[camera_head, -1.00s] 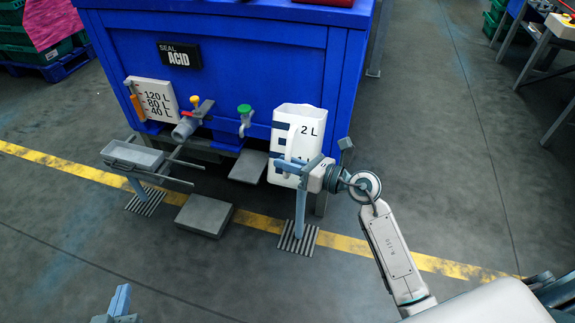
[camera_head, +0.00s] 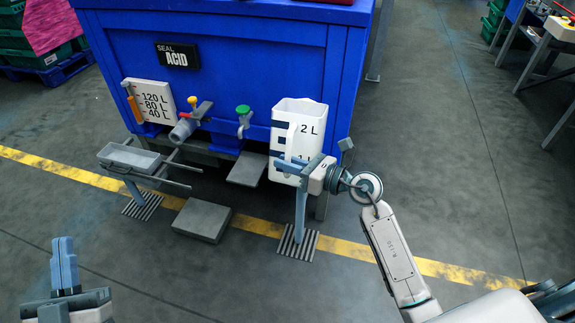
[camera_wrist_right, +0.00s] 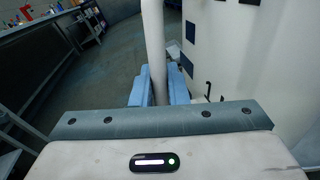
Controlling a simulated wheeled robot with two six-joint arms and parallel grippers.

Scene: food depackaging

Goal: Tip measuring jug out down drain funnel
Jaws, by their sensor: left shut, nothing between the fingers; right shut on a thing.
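The white measuring jug (camera_head: 303,120), marked 2 L with dark blue marks, is upright in front of the blue tank. My right gripper (camera_head: 292,165) is shut on its handle; in the right wrist view the handle (camera_wrist_right: 153,45) runs between the blue fingers, with the jug wall (camera_wrist_right: 235,60) to the right. The jug's contents cannot be seen. A blue pipe (camera_head: 300,215) stands below the jug over a floor grate (camera_head: 297,244); its top is hidden. A grey trough (camera_head: 130,156) on another blue pipe stands at left; I cannot tell which is the drain funnel. My left gripper (camera_head: 64,262) is shut and empty.
The blue tank (camera_head: 260,55) carries a green-handled tap (camera_head: 243,118), a yellow-knobbed valve (camera_head: 192,108) and a level plate (camera_head: 155,100). Grey rails (camera_head: 165,180) extend beside the trough. A grey block (camera_head: 202,220) lies on the floor.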

